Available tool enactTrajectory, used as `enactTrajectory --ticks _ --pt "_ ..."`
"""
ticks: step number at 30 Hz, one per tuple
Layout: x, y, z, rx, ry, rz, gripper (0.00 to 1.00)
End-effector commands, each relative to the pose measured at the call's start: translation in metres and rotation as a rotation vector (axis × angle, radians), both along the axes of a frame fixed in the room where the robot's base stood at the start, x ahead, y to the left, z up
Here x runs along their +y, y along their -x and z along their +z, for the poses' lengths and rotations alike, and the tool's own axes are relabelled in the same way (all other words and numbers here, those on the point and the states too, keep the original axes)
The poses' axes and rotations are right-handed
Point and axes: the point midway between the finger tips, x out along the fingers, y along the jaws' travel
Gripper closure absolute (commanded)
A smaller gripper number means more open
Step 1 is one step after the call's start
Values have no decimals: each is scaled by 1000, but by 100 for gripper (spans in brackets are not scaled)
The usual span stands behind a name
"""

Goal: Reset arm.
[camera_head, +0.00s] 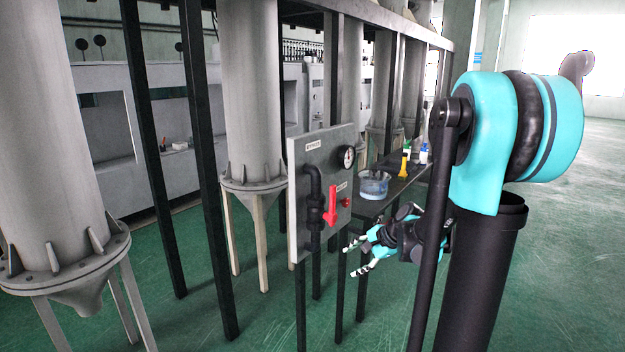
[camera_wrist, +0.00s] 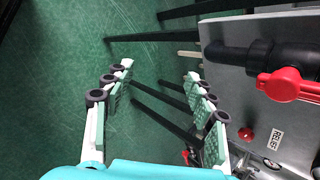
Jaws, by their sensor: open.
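My gripper (camera_head: 357,256) is open and empty in the head view, low and to the right of the grey panel's lower edge. Its two fingers show apart in the wrist view (camera_wrist: 158,85), with green floor and dark frame legs between and behind them. The grey panel (camera_head: 300,221) carries a black pipe, a round gauge (camera_head: 348,157) and a red valve handle (camera_head: 331,204) that points down. The red handle (camera_wrist: 283,84) also shows at the right in the wrist view, apart from the fingers. A red button (camera_wrist: 246,134) sits below it there.
A dark narrow table (camera_head: 398,187) behind the panel holds a clear basin (camera_head: 374,184) and several small bottles. Black posts (camera_head: 205,150) and large grey tanks (camera_head: 250,90) stand to the left. The green floor at the right (camera_head: 580,240) is clear.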

Motion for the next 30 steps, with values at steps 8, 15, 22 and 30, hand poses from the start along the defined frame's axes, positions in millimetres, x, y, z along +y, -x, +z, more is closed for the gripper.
enactTrajectory --ticks 8,15,22,30 --pt "-16 112 -29 -153 458 415 44" --pt "-44 185 -54 -227 785 768 44" --pt "-59 211 -65 -246 917 925 44" --pt "-60 212 -65 -246 926 936 44"
